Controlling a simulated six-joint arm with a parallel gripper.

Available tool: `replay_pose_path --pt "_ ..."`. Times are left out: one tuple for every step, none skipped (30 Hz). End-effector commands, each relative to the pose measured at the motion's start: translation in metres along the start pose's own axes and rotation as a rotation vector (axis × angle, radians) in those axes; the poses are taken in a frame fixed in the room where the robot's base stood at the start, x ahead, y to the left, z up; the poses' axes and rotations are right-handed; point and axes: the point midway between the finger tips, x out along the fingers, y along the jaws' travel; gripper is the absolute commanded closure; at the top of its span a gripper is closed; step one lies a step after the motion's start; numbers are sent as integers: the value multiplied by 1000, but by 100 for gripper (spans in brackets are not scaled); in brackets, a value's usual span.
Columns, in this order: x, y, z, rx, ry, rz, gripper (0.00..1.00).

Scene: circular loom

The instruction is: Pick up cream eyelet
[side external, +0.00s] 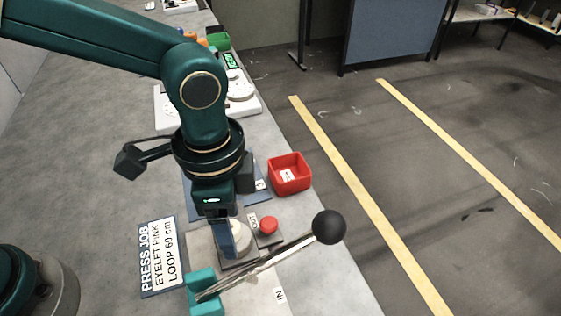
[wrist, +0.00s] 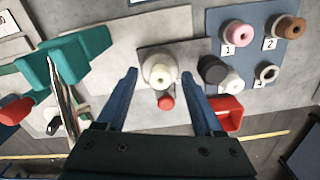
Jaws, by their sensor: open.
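A cream, round, eyelet-like piece with a central hole (wrist: 160,70) sits on a grey plate beside a red button (wrist: 166,103). In the side view the cream piece (side external: 241,241) shows partly behind my gripper. My gripper (wrist: 158,82) is open in the wrist view, its two blue fingers on either side of the cream piece with gaps. It holds nothing. In the side view my gripper (side external: 230,241) points down over the plate; whether the fingers reach the piece's height is unclear.
A lever with a black ball (side external: 329,227) crosses close by. A red bin (side external: 290,174) stands behind.

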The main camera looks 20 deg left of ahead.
Motion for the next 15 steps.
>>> replay_pose_path --pt "2 0 0 -1 -1 0 31" --pt "3 0 0 -1 0 0 31" --pt "3 0 0 -1 1 0 31" --pt "3 0 0 -1 1 0 31" --pt "3 0 0 -1 1 0 31" --pt "3 0 0 -1 1 -1 31" --pt "3 0 0 -1 1 -1 31" --pt "3 0 0 -1 1 -1 31" --pt "3 0 0 -1 1 -1 39" --pt "3 0 0 -1 1 -1 50" --pt "3 0 0 -1 1 -1 62" --pt "3 0 0 -1 1 -1 77" --pt "3 0 0 -1 1 -1 89" --pt "3 0 0 -1 1 -1 100" --pt "3 0 0 -1 1 -1 100"
